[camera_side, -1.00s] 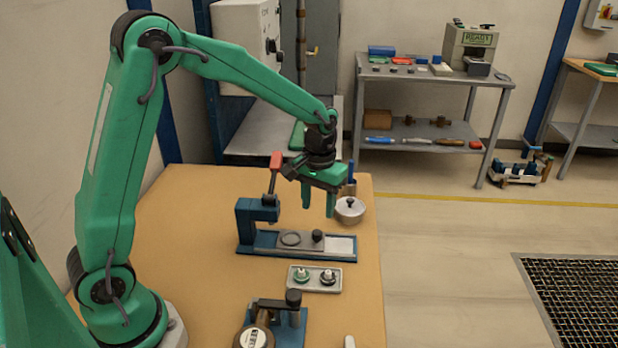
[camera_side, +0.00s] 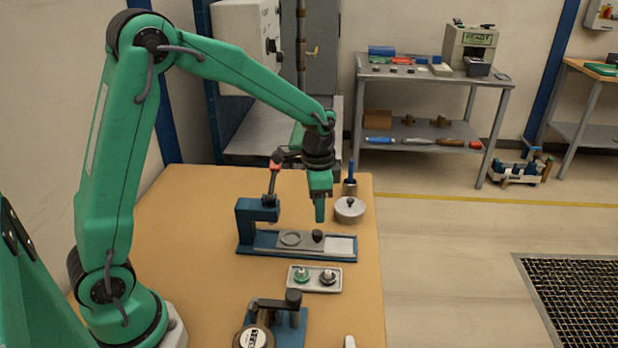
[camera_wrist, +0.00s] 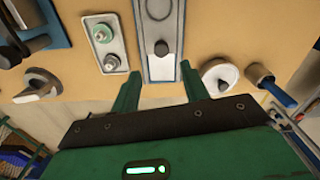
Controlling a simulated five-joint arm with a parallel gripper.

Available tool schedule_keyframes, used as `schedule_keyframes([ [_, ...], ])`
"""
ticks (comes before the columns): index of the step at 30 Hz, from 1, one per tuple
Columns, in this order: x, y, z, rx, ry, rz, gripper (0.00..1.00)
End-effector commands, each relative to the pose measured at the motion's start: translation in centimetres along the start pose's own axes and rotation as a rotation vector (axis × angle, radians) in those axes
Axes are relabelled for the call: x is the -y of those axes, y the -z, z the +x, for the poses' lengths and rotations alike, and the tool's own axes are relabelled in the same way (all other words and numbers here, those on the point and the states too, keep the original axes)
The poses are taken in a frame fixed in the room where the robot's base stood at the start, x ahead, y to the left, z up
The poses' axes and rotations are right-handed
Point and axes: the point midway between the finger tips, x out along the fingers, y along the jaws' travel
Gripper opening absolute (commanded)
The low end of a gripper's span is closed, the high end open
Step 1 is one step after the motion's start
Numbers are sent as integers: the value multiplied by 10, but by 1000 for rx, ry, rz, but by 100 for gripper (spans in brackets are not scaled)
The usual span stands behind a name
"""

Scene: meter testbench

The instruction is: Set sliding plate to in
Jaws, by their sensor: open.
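The sliding plate (camera_side: 303,241) is a flat grey plate with a round recess and a dark knob (camera_side: 318,236) at its right end. It lies on the blue base of a small press (camera_side: 256,215), with a bare pale stretch of base (camera_side: 341,246) to its right. The plate (camera_wrist: 160,32) and knob (camera_wrist: 161,48) also show in the wrist view. My gripper (camera_side: 320,218) is above the knob in the side view, pointing down. In the wrist view my gripper (camera_wrist: 160,78) has its fingers apart with nothing between them, the knob just beyond the tips.
A tray (camera_side: 302,287) with two small parts lies in front of the press. A lidded pot (camera_side: 349,210) and a cup with a blue-handled tool (camera_side: 350,187) stand behind it to the right. Another fixture (camera_side: 290,325) sits at the front. The press lever (camera_side: 274,175) rises left of my gripper.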

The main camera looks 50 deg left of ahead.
Motion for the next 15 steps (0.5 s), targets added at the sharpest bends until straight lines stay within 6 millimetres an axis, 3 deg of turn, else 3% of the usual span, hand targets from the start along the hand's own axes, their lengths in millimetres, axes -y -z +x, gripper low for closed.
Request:
schedule_keyframes([
  [8,0,0,1,-1,1,26,45],
  [15,0,0,14,2,-1,24,45],
])
